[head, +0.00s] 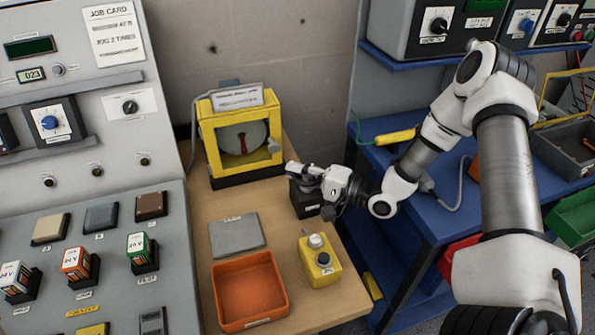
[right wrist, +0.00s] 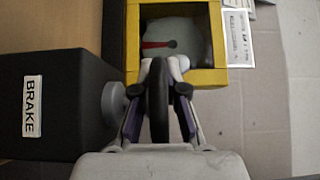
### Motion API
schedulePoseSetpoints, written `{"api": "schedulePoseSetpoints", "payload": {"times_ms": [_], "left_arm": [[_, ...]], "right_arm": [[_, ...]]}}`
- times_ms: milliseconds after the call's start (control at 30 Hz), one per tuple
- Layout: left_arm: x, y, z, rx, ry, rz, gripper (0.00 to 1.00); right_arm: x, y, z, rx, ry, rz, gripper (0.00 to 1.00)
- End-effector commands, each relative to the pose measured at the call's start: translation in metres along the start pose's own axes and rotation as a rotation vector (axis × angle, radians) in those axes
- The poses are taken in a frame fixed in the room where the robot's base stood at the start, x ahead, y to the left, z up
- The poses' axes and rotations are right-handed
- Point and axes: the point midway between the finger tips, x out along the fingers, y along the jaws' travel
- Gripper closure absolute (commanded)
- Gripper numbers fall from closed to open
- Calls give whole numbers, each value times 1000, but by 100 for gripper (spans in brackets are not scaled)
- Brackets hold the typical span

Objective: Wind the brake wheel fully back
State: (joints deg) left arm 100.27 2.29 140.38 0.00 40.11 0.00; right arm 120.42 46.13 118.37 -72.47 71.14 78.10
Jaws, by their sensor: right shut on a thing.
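The brake is a black box (right wrist: 62,105) with a white BRAKE label, at the left in the right wrist view. In the head view the black box (head: 305,199) stands on the wooden bench in front of the yellow frame. A dark wheel (right wrist: 158,98) stands edge-on beside the box, next to a grey round hub (right wrist: 114,100). My right gripper (right wrist: 159,85) is shut on the wheel, one finger on each side of it. In the head view my right gripper (head: 305,172) is at the top of the box, and the wheel is mostly hidden there. My left gripper does not show.
A yellow-framed dial unit (head: 240,138) with a red pointer stands behind the brake. A grey plate (head: 237,235), an orange tray (head: 249,290) and a yellow button box (head: 320,262) lie nearer on the bench. The control console (head: 60,210) is at left, blue shelving at right.

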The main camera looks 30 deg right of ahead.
Motion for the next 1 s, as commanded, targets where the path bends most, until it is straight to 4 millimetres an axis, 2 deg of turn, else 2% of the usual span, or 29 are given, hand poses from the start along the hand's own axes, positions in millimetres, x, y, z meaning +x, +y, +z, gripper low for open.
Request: {"api": "schedulePoseSetpoints", "payload": {"times_ms": [233, 467, 500, 567, 867, 1000], "left_arm": [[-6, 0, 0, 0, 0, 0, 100], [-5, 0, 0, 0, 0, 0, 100], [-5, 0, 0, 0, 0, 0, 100], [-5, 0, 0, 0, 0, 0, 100], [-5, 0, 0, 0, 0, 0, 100], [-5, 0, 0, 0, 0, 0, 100]], "right_arm": [[0, 0, 3, -1, -116, 2, 100], [0, 1, 3, 0, -120, 3, 100], [0, 1, 3, 0, -120, 3, 81], [0, 1, 3, 0, -119, 3, 62], [-1, 0, 3, 0, -118, 2, 62], [-10, 0, 1, 2, -115, 0, 62]]}}
